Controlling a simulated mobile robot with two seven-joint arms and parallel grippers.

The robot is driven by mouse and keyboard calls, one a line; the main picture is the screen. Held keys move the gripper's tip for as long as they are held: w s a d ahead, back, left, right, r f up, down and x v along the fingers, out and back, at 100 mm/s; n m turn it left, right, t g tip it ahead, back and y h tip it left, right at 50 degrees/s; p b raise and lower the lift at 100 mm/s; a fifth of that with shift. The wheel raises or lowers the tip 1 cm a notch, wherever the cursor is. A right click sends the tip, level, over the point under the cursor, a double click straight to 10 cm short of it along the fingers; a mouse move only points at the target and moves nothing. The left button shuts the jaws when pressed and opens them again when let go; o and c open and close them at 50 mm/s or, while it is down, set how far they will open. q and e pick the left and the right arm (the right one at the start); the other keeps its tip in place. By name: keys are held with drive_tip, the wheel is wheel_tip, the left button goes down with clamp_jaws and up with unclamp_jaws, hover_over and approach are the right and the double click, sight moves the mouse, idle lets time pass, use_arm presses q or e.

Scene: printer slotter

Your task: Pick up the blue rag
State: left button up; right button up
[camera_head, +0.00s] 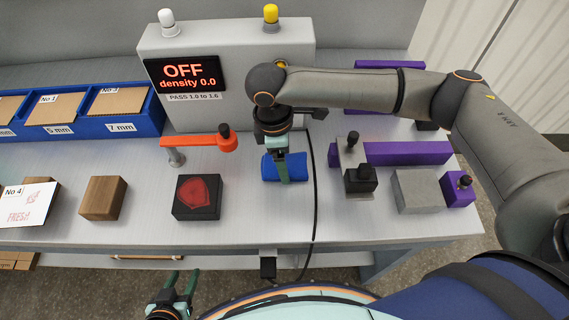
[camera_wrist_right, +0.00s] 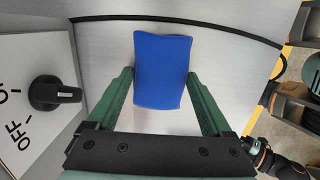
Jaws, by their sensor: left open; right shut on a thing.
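The blue rag (camera_head: 271,168) is a small, folded bundle at the middle of the table, in front of the grey machine. My right gripper (camera_head: 284,170) comes down over it from above and is shut on it. In the right wrist view the rag (camera_wrist_right: 162,72) sits between the two green fingers of the right gripper (camera_wrist_right: 162,88). I cannot tell whether the rag touches the table. My left gripper (camera_head: 180,283) is open and empty, low in the head view, in front of the table's front edge.
The grey machine (camera_head: 230,110) with a display reading OFF, density 0.0, stands behind. A black block with a red top (camera_head: 197,197) and an orange arm (camera_head: 195,141) are left of the rag. A black cable (camera_head: 315,200) runs close on its right. Purple fixtures (camera_head: 408,153) stand farther right.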

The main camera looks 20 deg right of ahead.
drive_tip(key=shift+c, duration=1.1)
drive_tip(key=shift+r, duration=0.1)
drive_tip(key=shift+r, duration=0.65)
drive_tip(key=s+a+r, duration=0.8)
drive_tip(key=s+r, duration=0.3)
drive_tip(key=shift+s+r+p, duration=0.15)
drive_tip(key=shift+r+p, duration=0.1)
drive_tip(key=shift+p, duration=0.1)
drive_tip(key=shift+a, duration=0.1)
